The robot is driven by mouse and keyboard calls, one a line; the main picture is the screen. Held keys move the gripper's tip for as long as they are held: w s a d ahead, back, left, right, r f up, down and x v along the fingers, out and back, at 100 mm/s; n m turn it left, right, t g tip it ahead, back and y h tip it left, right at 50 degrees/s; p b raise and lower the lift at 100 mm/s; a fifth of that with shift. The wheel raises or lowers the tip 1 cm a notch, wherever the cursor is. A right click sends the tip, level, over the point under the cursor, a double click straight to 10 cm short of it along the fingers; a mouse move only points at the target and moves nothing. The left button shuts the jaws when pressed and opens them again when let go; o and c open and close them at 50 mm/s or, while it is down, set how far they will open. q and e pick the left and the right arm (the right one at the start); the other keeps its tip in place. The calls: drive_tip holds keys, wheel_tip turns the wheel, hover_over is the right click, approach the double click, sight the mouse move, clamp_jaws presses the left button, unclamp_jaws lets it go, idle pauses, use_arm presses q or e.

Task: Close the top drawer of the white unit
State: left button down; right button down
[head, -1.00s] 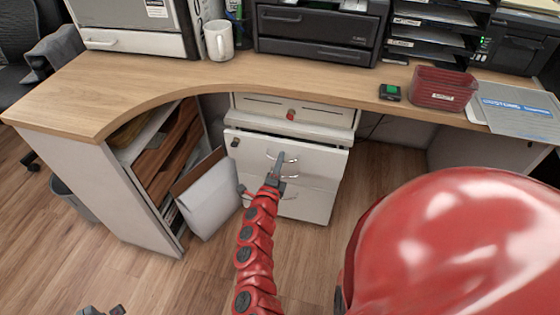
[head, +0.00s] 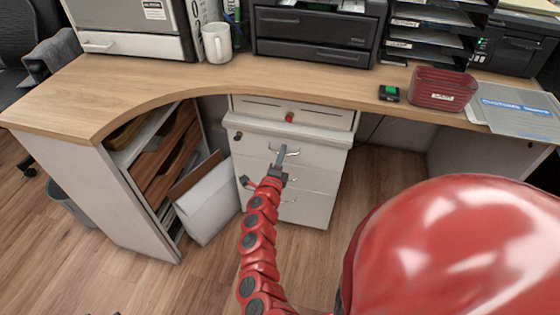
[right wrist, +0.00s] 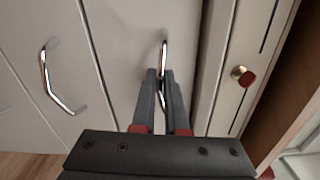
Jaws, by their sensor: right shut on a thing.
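The white unit (head: 335,160) stands under the desk. Its top drawer (head: 320,158) looks flush or nearly flush with the fronts below; a small remaining gap cannot be ruled out. My right gripper (head: 281,157) is at the top drawer's metal handle (head: 293,153). In the right wrist view my right gripper's fingers (right wrist: 162,85) are shut on this handle (right wrist: 164,52), whose ends show beyond them. A lower handle (right wrist: 58,78) shows to the left there. Only a dark sliver at the bottom left of the head view may be my left gripper.
A shallow drawer with a red knob (head: 289,117) sits under the desktop (head: 180,80), above the unit. A white folder or panel (head: 208,203) leans left of the unit, near the open shelves (head: 165,160). Floor right of the unit is clear.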

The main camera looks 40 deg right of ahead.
drive_tip(key=c, duration=1)
unclamp_jaws()
drive_tip(key=shift+d, duration=0.15)
drive_tip(key=shift+o, duration=0.2)
drive_tip(key=p+v, duration=0.3)
drive_tip(key=v, duration=1.4)
drive_tip(key=shift+s+p, duration=0.2)
drive_tip(key=shift+p, duration=0.1)
